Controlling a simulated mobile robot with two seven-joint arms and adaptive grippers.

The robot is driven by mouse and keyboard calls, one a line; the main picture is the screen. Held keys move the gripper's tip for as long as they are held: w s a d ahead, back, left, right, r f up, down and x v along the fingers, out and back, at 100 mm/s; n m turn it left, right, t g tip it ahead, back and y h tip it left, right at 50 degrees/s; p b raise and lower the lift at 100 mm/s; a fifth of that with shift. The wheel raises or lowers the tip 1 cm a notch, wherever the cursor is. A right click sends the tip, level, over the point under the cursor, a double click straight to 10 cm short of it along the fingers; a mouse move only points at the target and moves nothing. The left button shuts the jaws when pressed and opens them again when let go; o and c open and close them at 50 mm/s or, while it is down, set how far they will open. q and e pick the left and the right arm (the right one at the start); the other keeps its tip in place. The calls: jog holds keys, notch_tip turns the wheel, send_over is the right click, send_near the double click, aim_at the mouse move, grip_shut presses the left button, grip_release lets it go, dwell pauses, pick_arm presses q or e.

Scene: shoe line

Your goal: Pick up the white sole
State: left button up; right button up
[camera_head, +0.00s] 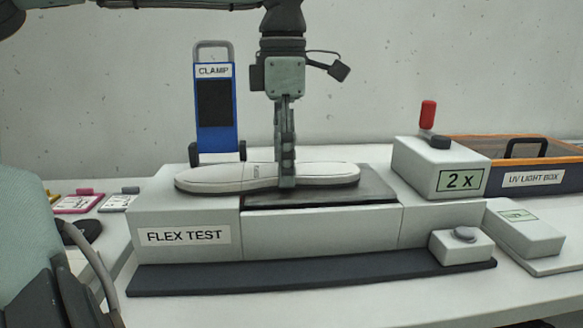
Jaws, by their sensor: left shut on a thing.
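The white sole (225,178) lies flat, lengthwise across the picture, on top of the grey flex test machine (300,223). Its right half is over the dark plate (375,191). My left gripper (286,179) comes down from above, pointing straight down, and is shut on the sole right of its middle. The fingers hide a narrow strip of the sole. I cannot tell any gap between sole and plate. My right gripper is not in view.
A blue clamp (213,130) stands behind the machine. A box marked 2 x (440,168) with a red-handled lever (428,115) stands at the right, before the orange-rimmed UV light box (530,180). A grey button box (461,246) is at the front right.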

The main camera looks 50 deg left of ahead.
pick_arm(q)
jog(key=shift+r, duration=0.15)
notch_tip(320, 180, up, 4)
jog(key=shift+r, duration=0.1)
jog(key=s+a+r, duration=0.3)
jog(key=s+r, duration=0.3)
jog(key=s, duration=0.5)
jog(key=shift+a+r+b, duration=0.25)
jog(key=shift+b, duration=0.05)
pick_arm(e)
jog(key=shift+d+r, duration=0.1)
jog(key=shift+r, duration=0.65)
pick_arm(q)
jog(key=shift+s, duration=0.15)
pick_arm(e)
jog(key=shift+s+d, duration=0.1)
